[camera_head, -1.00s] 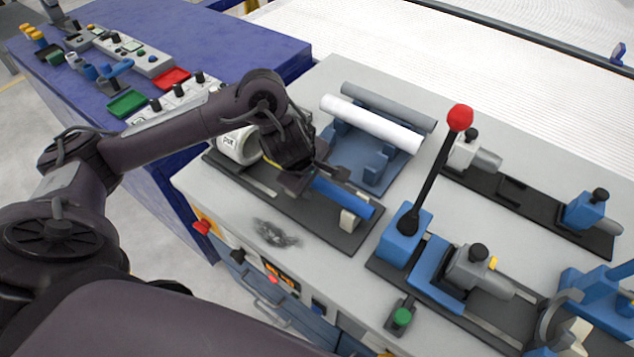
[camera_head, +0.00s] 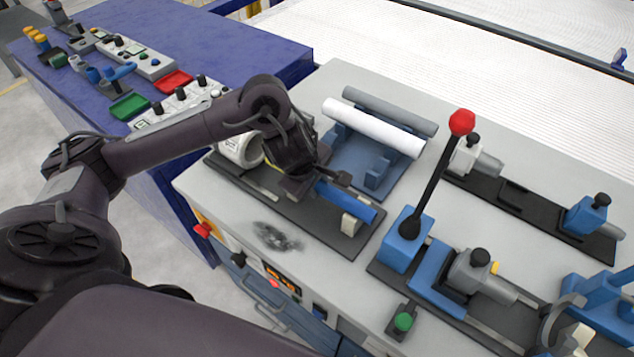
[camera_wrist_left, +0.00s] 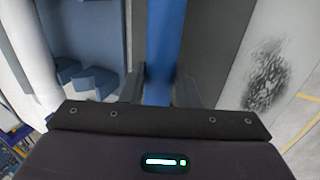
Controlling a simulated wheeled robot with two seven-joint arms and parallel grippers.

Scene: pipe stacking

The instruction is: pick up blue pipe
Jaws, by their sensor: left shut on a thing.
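The blue pipe (camera_head: 346,200) lies low over the dark base plate (camera_head: 300,220), its right end by a small cream support block (camera_head: 350,224). My left gripper (camera_head: 318,184) is at the pipe's left part and is shut on it. In the left wrist view the blue pipe (camera_wrist_left: 159,50) runs up between the two fingers of my left gripper (camera_wrist_left: 159,88). The gripper hides part of the pipe in the head view. I cannot tell whether the pipe touches its supports. My right gripper does not show.
A white pipe (camera_head: 372,128) and a grey pipe (camera_head: 390,110) rest on a blue rack (camera_head: 345,155) behind. A red-knobbed lever (camera_head: 436,172) and clamp fixtures stand to the right. A white round machine part (camera_head: 241,150) is left of the gripper.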

